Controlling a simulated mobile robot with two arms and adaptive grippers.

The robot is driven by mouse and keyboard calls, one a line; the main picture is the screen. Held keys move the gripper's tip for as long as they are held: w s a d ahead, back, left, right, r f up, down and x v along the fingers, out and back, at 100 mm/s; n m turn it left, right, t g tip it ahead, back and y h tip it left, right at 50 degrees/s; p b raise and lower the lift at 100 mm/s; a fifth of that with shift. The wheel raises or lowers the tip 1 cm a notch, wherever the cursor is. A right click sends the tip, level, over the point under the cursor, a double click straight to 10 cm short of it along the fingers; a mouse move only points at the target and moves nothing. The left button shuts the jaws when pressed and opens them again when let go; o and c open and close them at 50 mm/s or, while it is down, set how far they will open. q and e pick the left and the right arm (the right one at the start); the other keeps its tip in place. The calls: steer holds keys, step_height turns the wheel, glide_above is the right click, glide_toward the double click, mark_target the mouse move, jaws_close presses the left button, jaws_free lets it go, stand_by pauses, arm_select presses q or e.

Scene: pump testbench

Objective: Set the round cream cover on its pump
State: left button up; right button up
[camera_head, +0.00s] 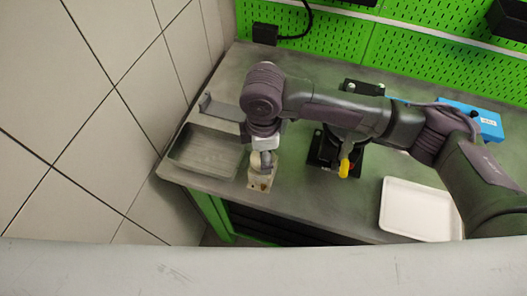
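One arm reaches in from the right across the bench, so I take it as my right arm. Its gripper (263,160) points down at the front left of the bench. It is right over a small cream block-like piece (260,181) near the front edge. The fingers are small and partly hidden, so I cannot tell whether they are open or shut on anything. I cannot make out a separate round cream cover. A black device with a yellow handle (345,168), possibly the pump, stands mid-bench, partly hidden behind my arm. My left gripper is not in view.
A grey metal tray (241,162) lies left of the gripper. A white tray (384,205) lies at the front right. A blue box (480,121) stands at the back right, partly behind my arm. A green pegboard (345,38) closes the back. Bench between cream piece and white tray is mostly clear.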

steer(key=shift+f, duration=0.65)
steer(key=o, duration=1.3)
steer(key=shift+r, duration=0.1)
step_height(320, 180, up, 12)
